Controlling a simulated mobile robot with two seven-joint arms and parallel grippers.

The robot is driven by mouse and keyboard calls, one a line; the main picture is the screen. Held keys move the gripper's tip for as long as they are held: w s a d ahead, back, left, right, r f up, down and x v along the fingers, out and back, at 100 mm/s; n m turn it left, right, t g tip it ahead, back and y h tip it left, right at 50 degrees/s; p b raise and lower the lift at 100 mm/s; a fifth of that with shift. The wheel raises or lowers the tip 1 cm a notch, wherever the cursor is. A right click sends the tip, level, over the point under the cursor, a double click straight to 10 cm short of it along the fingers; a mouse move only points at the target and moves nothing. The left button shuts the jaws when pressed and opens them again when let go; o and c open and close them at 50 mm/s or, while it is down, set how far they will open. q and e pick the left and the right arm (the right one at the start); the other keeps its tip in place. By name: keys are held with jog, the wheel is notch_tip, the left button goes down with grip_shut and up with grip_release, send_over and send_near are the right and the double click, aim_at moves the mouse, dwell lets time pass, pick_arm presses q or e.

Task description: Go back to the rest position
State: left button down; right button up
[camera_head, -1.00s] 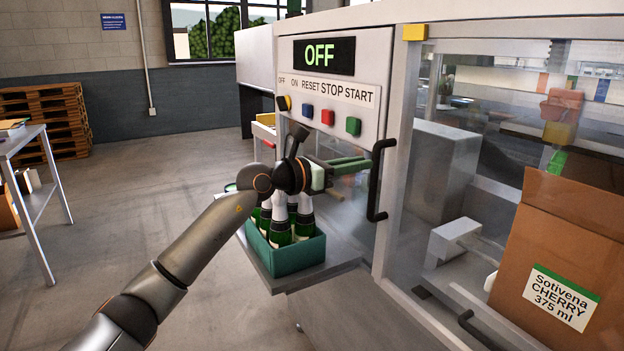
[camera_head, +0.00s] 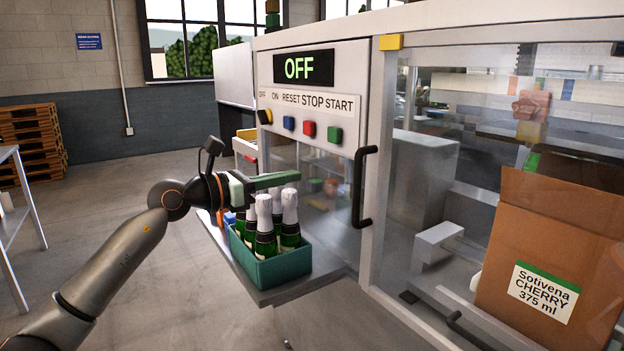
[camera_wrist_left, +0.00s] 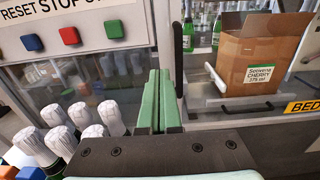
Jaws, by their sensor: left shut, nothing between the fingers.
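My left gripper (camera_head: 278,181) is shut and empty, its green fingers pressed together. In the head view it is in front of the machine's glass, above and behind the bottles. In the left wrist view its closed fingers (camera_wrist_left: 158,100) point toward the machine front. The machine's display (camera_head: 303,69) reads OFF, with several coloured buttons below it. My right gripper is not in view.
A teal crate (camera_head: 284,267) of white-topped bottles (camera_head: 264,225) stands on a metal shelf close below my left gripper. A black door handle (camera_head: 362,187) sticks out to the right. A cardboard box (camera_head: 550,250) is at the far right. Open floor lies left.

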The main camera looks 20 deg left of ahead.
pick_arm(q)
jog(key=s+d+f+n+h, duration=0.3)
jog(key=d+f+n, duration=0.4)
jog(key=f, duration=0.4)
jog(key=s+d+f+n+g+y, duration=0.1)
jog(key=s+d+f+n+y, duration=0.3)
jog(key=f+n, duration=0.6)
jog(key=s+f+n+y, duration=0.2)
jog(key=s+f+n, duration=0.55)
jog(key=f, duration=0.35)
jog(key=s+d+f+n+g+y, duration=0.1)
jog(key=s+d+f+n+y, duration=0.2)
jog(key=f+n, duration=0.75)
jog(key=s+d+f+n+g, duration=0.4)
jog(key=s+f, duration=0.4)
jog(key=s, duration=0.5)
jog(key=s+a+r+n+p, duration=0.1)
jog(key=a+r+p, duration=0.2)
jog(key=r+p, duration=0.7)
jog(key=shift+s+a+r+y+p, duration=0.2)
jog(key=shift+s+r+y+p, duration=0.15)
jog(key=shift+p, duration=1.9)
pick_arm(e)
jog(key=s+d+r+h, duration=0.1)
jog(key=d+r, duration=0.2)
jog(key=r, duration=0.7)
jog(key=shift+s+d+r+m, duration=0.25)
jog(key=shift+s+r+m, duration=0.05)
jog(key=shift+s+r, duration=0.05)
